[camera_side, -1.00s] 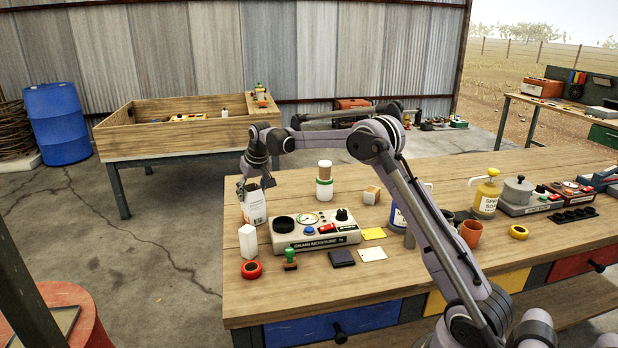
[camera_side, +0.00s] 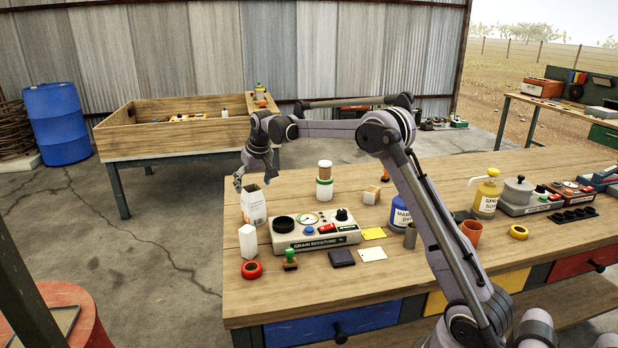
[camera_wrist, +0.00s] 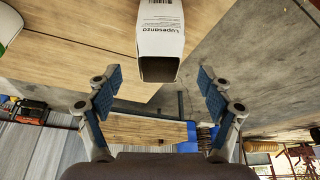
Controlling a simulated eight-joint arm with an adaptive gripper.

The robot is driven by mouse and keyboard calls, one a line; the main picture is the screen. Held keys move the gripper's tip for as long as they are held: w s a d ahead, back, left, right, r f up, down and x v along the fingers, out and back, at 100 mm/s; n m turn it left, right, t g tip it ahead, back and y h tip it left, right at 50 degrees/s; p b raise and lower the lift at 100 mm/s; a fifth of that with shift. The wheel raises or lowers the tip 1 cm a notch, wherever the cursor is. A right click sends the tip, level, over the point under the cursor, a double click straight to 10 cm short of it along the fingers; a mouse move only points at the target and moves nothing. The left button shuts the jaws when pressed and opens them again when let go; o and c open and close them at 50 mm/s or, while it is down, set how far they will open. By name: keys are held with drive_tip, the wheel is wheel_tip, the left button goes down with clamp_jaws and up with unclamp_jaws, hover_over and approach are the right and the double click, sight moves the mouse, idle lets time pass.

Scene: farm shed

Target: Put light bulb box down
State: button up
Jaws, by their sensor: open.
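The light bulb box, a white carton with print and an open dark top, stands upright on the wooden bench near its far left edge in the side view (camera_side: 254,208). The wrist view shows this box (camera_wrist: 162,32) at top centre, its open end facing the camera. My gripper (camera_side: 256,181) is open and empty just above the box's top in the side view. In the wrist view its two blue-padded fingers (camera_wrist: 160,78) are spread wide, with the box beyond and between them, apart from both.
A grain moisture meter (camera_side: 317,240) stands just right of the box. The bench's left edge is near the box.

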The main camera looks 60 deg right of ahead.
drive_tip(key=v, duration=0.8)
drive_tip(key=s+a+r+n+t, duration=0.15)
drive_tip(key=s+a+r, duration=0.25)
drive_tip(key=s+a, duration=0.95)
drive_tip(key=s+a+f+n+y, duration=0.1)
drive_tip(key=s+a+f, duration=0.2)
drive_tip(key=s+f, duration=0.2)
drive_tip(key=s+a+f+n+t, duration=0.1)
drive_tip(key=s+a+f, duration=0.3)
drive_tip(key=s, duration=0.8)
drive_tip(key=shift+s+a+f+n+y, duration=0.25)
drive_tip(key=shift+a+f+n+y, duration=0.15)
drive_tip(key=shift+f+n, duration=0.15)
drive_tip(key=shift+t, duration=0.25)
